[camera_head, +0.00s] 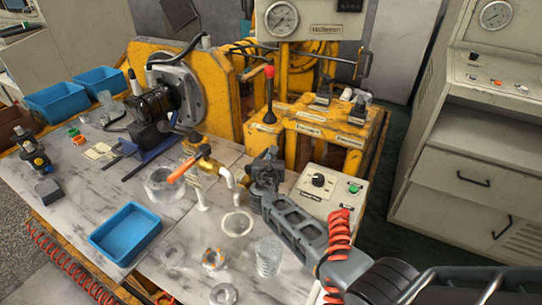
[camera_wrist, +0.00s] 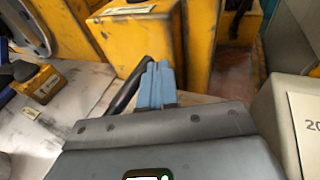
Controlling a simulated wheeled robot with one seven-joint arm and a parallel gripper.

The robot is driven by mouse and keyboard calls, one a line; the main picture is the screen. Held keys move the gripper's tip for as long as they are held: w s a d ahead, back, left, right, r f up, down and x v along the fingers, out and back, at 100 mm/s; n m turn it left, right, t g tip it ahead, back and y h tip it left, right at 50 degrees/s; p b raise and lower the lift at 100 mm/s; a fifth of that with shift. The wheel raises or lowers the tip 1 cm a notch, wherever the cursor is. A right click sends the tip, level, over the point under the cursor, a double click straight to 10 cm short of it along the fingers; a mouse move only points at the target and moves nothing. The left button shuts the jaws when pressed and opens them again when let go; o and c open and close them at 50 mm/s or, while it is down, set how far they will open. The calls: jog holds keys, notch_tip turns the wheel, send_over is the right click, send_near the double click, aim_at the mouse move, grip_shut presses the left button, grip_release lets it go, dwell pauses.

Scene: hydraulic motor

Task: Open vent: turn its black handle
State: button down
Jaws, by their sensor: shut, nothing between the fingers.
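My gripper (camera_head: 266,165) is in the middle of the head view, beside the front left of the yellow valve stand (camera_head: 312,128). In the wrist view its two blue-grey fingers (camera_wrist: 156,84) are shut together and empty. A black curved bar (camera_wrist: 126,92) shows just left of the fingers; I cannot tell whether they touch or whether it is the vent's handle. The stand carries black levers (camera_head: 323,92) and another black lever (camera_head: 358,110) with labels too small to read. A brass valve with an orange handle (camera_head: 186,166) stands left of my gripper.
A control box (camera_head: 318,186) with a black knob and green button lies right of my gripper. A red-knobbed lever (camera_head: 269,92) rises behind it. A blue tray (camera_head: 126,233), a clear glass (camera_head: 269,256) and rings are on the marble table. Grey cabinets (camera_head: 455,180) stand at right.

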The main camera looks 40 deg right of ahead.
jog(key=p+v, duration=0.1)
jog(key=v, duration=0.6)
jog(key=shift+r, duration=0.1)
dwell(0.4)
